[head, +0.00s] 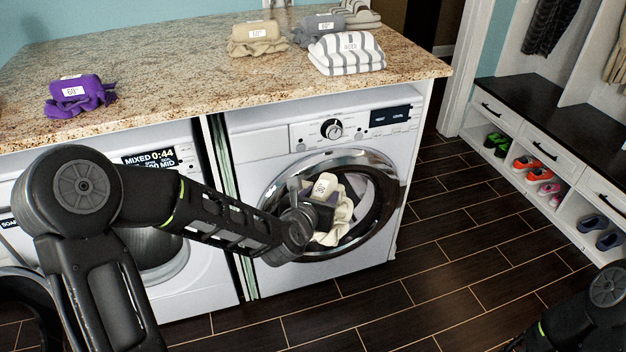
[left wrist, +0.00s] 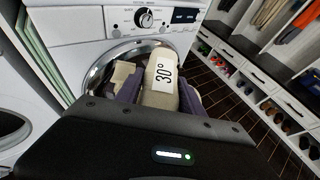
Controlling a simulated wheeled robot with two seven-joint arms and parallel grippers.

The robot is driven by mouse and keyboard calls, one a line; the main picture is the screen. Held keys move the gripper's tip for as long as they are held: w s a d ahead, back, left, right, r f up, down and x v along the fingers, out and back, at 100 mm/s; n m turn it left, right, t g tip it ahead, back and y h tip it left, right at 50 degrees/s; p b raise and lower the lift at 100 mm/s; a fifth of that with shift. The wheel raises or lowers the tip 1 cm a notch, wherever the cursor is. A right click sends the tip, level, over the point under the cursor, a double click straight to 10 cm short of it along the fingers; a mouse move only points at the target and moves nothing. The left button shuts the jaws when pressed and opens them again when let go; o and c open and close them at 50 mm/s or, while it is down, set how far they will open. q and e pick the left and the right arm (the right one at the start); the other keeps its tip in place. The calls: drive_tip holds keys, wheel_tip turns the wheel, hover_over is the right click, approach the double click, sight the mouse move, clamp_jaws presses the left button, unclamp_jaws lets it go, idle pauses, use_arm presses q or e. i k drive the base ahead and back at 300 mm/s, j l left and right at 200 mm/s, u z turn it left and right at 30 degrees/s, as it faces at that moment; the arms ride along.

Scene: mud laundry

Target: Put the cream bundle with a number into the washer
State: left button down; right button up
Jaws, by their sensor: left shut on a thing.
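The cream bundle (head: 341,212) has a white tag that reads 30° and is gripped in front of the right-hand washer's round opening. It also shows in the left wrist view (left wrist: 160,93), with the tag facing the camera. My left gripper (head: 314,208) is shut on this bundle. The washer (head: 250,150) is white with a chrome ring (head: 385,165) around its opening. The bundle overlaps the opening, and I cannot tell how far inside it is. My right arm shows at the lower right, but its gripper is out of view.
On the granite counter (head: 180,90) lie a purple bundle (head: 78,92), a tan bundle (head: 256,38), a grey bundle (head: 316,25) and a striped bundle (head: 345,53). A second machine (head: 190,215) stands left. A shoe bench (head: 540,150) stands right, with clear floor between.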

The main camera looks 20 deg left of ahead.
sight(147, 253)
drive_tip(key=k+j, duration=0.1)
drive_tip(key=j, duration=0.25)
drive_tip(key=k+j, duration=0.15)
drive_tip(key=j, duration=0.25)
drive_tip(key=k+j, duration=0.1)
drive_tip(key=j, duration=0.25)
drive_tip(key=k+j, duration=0.15)
drive_tip(key=j, duration=0.25)
drive_tip(key=k+j, duration=0.1)
drive_tip(key=j, duration=0.25)
